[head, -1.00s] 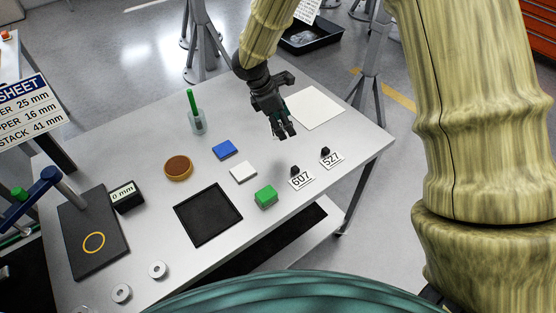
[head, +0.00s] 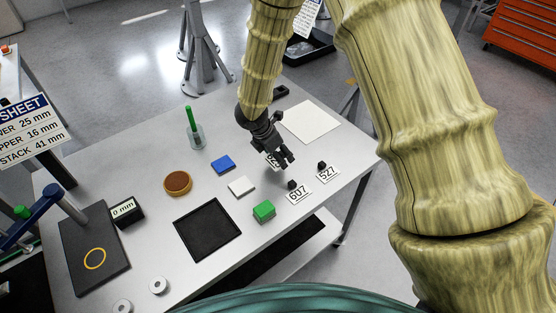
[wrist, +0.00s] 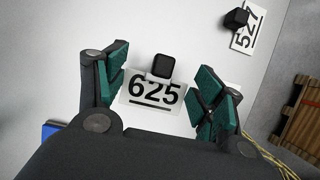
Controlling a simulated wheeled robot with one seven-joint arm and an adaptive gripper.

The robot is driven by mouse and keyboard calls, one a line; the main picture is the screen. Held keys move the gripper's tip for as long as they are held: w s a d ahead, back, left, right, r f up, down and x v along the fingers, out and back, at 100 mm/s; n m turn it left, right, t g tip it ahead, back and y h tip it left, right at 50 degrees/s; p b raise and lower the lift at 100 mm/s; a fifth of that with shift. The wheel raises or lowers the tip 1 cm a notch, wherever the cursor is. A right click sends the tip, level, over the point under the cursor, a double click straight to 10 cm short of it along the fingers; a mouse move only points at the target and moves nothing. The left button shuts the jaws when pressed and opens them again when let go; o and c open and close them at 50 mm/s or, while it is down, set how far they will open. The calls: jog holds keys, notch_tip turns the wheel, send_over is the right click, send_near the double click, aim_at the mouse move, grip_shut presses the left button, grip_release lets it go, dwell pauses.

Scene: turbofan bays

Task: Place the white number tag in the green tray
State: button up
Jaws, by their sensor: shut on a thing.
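The white number tag (wrist: 155,92) reads 625 and has a black block-shaped grip at its edge. It lies between the finger pads of my gripper (wrist: 160,95) in the wrist view. My gripper (head: 280,160) is shut on it, above the table near the white sheet. In the head view the fingers hide most of the tag. I cannot tell whether it is clear of the tabletop. Two similar tags, 607 (head: 299,196) and 527 (head: 328,175), lie on the table to the right. No green tray shows in these frames.
A green block (head: 264,211), a white block (head: 241,186), a blue block (head: 223,164), a brown round dish (head: 177,183) and a black square mat (head: 207,251) are on the table. A cup with a green stick (head: 196,137) stands at the back. A white sheet (head: 311,121) lies right.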

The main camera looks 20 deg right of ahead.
jog(key=shift+f+p, duration=0.5)
jog(key=shift+f, duration=1.4)
jog(key=shift+f, duration=0.2)
jog(key=o, duration=0.9)
jog(key=shift+r, duration=0.1)
